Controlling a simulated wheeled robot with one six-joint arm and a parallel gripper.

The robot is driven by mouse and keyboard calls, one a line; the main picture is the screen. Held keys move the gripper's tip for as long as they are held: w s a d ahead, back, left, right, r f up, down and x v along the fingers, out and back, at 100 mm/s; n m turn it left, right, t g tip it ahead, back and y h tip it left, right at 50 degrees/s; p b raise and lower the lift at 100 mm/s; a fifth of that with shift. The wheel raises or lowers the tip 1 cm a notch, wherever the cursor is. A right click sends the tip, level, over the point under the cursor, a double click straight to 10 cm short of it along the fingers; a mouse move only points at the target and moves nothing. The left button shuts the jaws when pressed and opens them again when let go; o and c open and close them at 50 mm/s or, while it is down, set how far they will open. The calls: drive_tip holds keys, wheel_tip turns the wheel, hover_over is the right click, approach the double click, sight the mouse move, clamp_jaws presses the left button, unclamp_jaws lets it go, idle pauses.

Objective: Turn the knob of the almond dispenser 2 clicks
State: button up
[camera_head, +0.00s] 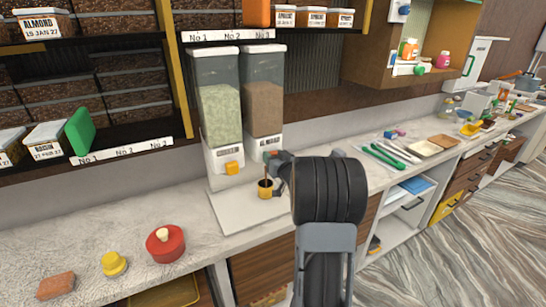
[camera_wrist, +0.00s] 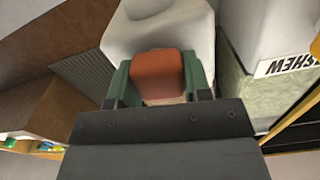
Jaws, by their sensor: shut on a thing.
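The almond dispenser (camera_head: 263,92) is the right one of two clear-bodied dispensers on the counter, filled with brown pieces. My gripper (camera_head: 271,157) is shut on this knob. A yellow cup (camera_head: 265,191) with a dark inside stands below the gripper.
The left dispenser (camera_head: 218,100), with pale green contents and a yellow-orange knob (camera_head: 233,168), stands close beside. Its cashew label (camera_wrist: 288,65) shows upside down in the wrist view. A red lidded pot (camera_head: 165,250) and a yellow object (camera_head: 114,265) stand on the counter at front left.

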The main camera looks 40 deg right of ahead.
drive_tip(key=m+p, duration=0.1)
drive_tip(key=m, duration=0.2)
drive_tip(key=shift+m, duration=0.3)
drive_tip(key=m+p, duration=0.2)
drive_tip(key=m, duration=0.2)
drive_tip(key=shift+d+m, duration=0.1)
drive_tip(key=shift+m, duration=0.2)
drive_tip(key=m+p, duration=0.1)
drive_tip(key=m, duration=0.3)
drive_tip(key=shift+f, duration=0.1)
drive_tip(key=shift+f+m+p, duration=0.1)
drive_tip(key=shift+m+p, duration=0.75)
drive_tip(key=shift+m, duration=1.15)
drive_tip(key=o, duration=0.9)
drive_tip(key=shift+s, duration=0.1)
drive_tip(key=s+b, duration=0.1)
drive_tip(key=s, duration=0.3)
drive_tip(key=s+a+b, duration=0.1)
drive_tip(key=s, duration=0.8)
drive_tip(key=shift+s+a+b, duration=0.3)
drive_tip(key=shift+a+b, duration=0.1)
